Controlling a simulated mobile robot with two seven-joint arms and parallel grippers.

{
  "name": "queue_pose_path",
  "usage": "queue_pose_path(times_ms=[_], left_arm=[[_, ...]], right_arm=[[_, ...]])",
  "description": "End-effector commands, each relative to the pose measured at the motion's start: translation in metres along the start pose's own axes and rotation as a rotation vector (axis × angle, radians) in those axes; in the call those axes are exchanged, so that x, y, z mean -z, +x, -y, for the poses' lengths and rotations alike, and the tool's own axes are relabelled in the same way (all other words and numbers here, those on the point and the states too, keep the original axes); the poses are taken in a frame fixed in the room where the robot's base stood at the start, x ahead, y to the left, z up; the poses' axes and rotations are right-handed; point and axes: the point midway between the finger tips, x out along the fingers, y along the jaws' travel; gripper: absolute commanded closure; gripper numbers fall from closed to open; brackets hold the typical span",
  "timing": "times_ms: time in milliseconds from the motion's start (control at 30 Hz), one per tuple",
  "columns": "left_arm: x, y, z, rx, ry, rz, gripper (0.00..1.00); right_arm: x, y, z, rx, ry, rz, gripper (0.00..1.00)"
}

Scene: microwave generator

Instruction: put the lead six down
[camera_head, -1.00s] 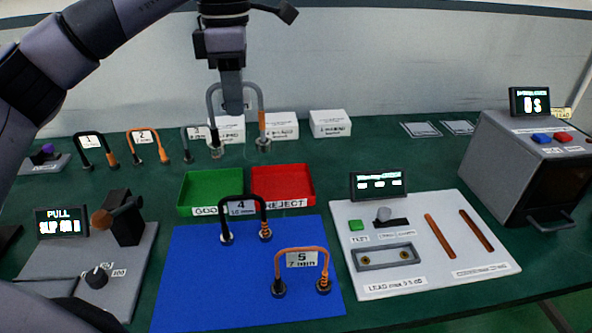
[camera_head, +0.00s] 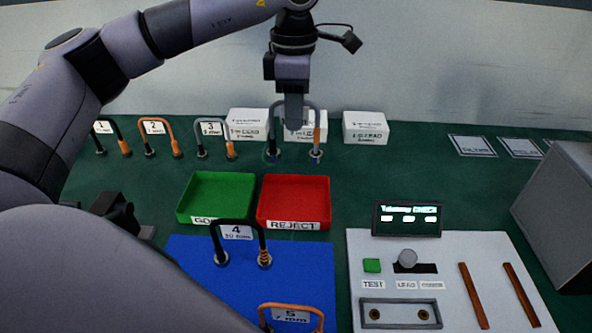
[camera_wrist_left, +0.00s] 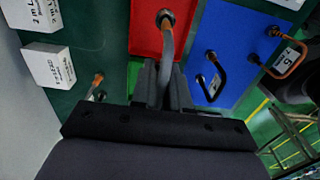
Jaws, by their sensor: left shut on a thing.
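My left gripper (camera_head: 294,118) is shut on the arch of lead six (camera_head: 316,132), which has a grey leg on the left and an orange leg on the right. The lead hangs upright in front of the middle white box, to the right of lead 3 (camera_head: 216,132). I cannot tell whether its feet touch the table. In the left wrist view, the gripper (camera_wrist_left: 163,82) holds the grey arch (camera_wrist_left: 168,48), seen against the red tray. My right gripper is not in view.
Leads 1 (camera_head: 104,128) and 2 (camera_head: 155,128) stand to the left. White boxes (camera_head: 366,127) stand behind. Green (camera_head: 215,192) and red (camera_head: 292,195) trays lie nearer. Lead 4 (camera_head: 237,232) and lead 5 (camera_head: 291,315) stand on the blue mat (camera_head: 310,270). Bare table (camera_head: 400,170) is to the right.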

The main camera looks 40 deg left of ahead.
Motion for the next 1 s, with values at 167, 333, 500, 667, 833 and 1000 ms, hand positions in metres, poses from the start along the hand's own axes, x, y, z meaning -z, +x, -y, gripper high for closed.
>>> queue_pose_path(times_ms=[167, 333, 500, 667, 833, 1000], left_arm=[[0.001, 0.047, 0.001, 0.003, -0.001, -0.003, 1.0], [0.0, 0.075, 0.0, 0.0, -0.001, 0.0, 1.0], [0.0, 0.089, 0.0, 0.001, -0.001, 0.0, 1.0], [0.0, 0.113, 0.0, 0.001, -0.001, -0.001, 1.0], [0.0, 0.125, 0.0, 0.0, -0.001, 0.001, 1.0], [0.0, 0.125, 0.0, -0.001, -0.001, 0.002, 1.0]], right_arm=[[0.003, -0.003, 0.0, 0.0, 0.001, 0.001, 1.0], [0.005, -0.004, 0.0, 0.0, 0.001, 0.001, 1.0], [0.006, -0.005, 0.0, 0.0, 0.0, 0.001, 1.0], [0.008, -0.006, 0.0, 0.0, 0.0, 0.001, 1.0], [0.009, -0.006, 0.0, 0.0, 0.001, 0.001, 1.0], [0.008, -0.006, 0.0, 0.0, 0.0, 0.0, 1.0]])
